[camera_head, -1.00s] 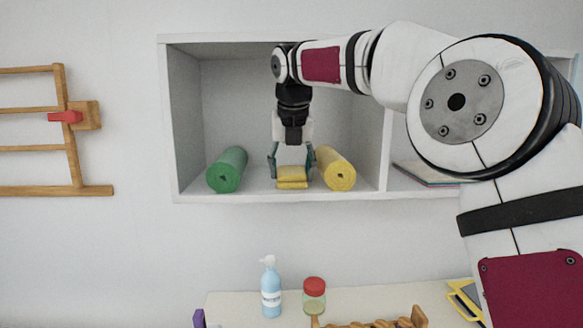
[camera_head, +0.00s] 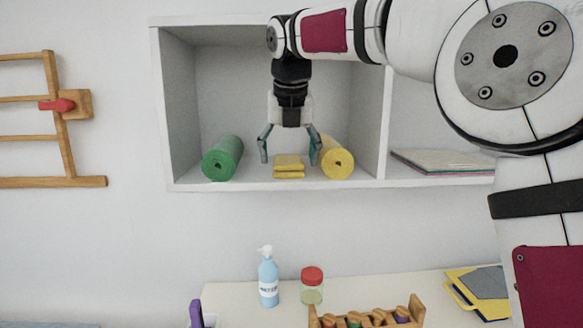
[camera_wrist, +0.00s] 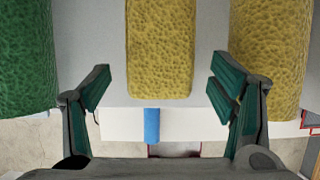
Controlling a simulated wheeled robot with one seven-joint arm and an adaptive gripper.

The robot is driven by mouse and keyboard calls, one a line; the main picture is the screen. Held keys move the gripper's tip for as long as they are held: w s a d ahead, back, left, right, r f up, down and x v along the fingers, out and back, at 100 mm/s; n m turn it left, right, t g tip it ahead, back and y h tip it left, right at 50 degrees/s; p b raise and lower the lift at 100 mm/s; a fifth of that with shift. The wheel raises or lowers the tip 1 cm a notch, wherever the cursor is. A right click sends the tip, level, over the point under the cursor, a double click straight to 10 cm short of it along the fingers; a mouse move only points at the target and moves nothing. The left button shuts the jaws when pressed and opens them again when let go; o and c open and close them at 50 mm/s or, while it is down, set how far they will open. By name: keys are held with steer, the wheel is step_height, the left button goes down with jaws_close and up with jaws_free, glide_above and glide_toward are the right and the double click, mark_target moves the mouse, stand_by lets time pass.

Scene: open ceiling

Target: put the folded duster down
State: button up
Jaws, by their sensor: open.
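The folded yellow duster (camera_head: 289,167) lies on the floor of the white wall shelf (camera_head: 270,184), between a green roll and a yellow roll. It also shows in the wrist view (camera_wrist: 160,45), at the top middle, beyond my fingers. My gripper (camera_head: 289,155) is open around and above the duster, with a finger on either side and gaps between. In the wrist view my gripper's fingertips (camera_wrist: 158,88) are spread wide and hold nothing.
The green roll (camera_head: 222,158) lies close left of my left finger. The yellow roll (camera_head: 337,160) lies very close to my right finger. A divider (camera_head: 386,110) bounds the compartment on the right. Below stand a blue pump bottle (camera_head: 268,280) and a red-lidded jar (camera_head: 312,288).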

steer(key=s+b, duration=0.1)
steer(key=s, duration=0.9)
steer(key=s+d+f+m, duration=0.5)
steer(key=s+m, duration=0.3)
steer(key=m, duration=0.4)
steer(key=s+d+f+m, duration=0.4)
steer(key=s+m, duration=0.5)
steer(key=m, duration=0.3)
steer(key=s+d+f+m, duration=0.5)
steer(key=s+m, duration=0.3)
steer(key=m, duration=0.4)
steer(key=shift+s+d+f+t, duration=0.15)
steer(key=shift+d+f+t, duration=0.2)
steer(key=shift+d, duration=0.3)
